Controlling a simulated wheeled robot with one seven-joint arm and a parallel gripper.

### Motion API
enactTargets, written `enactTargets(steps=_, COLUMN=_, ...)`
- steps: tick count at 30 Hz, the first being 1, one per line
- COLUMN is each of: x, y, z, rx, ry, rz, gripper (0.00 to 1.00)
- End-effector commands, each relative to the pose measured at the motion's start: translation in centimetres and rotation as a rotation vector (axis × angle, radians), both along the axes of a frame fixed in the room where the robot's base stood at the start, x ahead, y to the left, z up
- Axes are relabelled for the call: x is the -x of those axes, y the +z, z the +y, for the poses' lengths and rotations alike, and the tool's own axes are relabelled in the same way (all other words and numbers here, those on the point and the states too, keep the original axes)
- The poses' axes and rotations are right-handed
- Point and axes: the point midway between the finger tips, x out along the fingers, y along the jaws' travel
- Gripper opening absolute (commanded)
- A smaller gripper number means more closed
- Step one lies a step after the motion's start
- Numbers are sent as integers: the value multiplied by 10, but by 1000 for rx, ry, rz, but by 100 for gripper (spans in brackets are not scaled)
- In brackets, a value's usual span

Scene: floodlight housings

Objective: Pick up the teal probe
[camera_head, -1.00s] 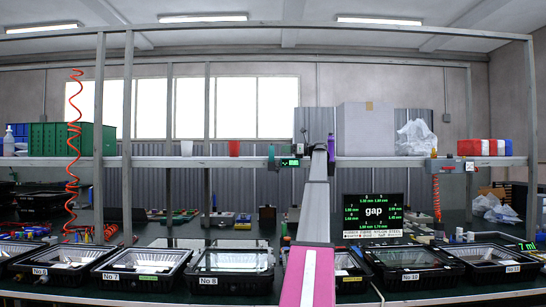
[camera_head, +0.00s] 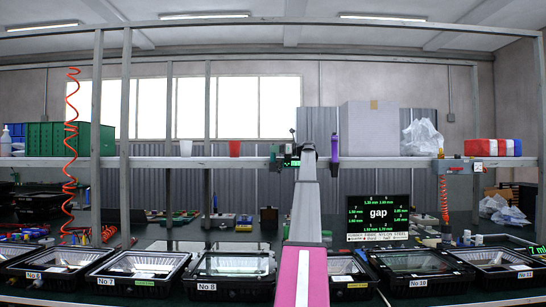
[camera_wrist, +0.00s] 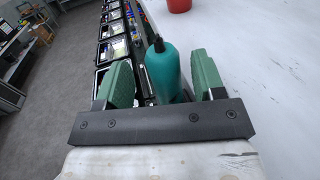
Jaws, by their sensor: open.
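The teal probe (camera_wrist: 162,72) shows in the wrist view as a smooth teal body with a narrow black tip. It lies between the two green fingers of my gripper (camera_wrist: 164,82). The fingers stand apart, and a gap shows beside the probe, so they are not shut on it. The probe's lower end is hidden behind the dark gripper bar. In the head view my arm reaches up to the shelf, and my gripper is small and partly hidden there; I cannot tell the probe apart clearly in that view.
The long shelf (camera_head: 230,162) holds a red cup (camera_head: 234,148), a white cup (camera_head: 186,148), a purple bottle (camera_head: 335,146) and a green crate (camera_head: 60,139). Floodlight housings (camera_head: 232,273) line the bench front. A dark gap display (camera_head: 379,217) stands behind them.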

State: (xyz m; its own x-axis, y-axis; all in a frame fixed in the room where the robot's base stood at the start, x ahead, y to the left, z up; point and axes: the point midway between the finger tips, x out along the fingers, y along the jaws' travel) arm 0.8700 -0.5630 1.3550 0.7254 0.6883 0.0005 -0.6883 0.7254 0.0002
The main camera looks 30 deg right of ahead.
Motion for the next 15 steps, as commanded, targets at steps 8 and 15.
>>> enactTargets(steps=8, x=-29, y=1, z=22, rx=0, ry=0, rz=0, gripper=63)
enactTargets(steps=15, x=-30, y=1, z=23, rx=0, ry=0, rz=0, gripper=63)
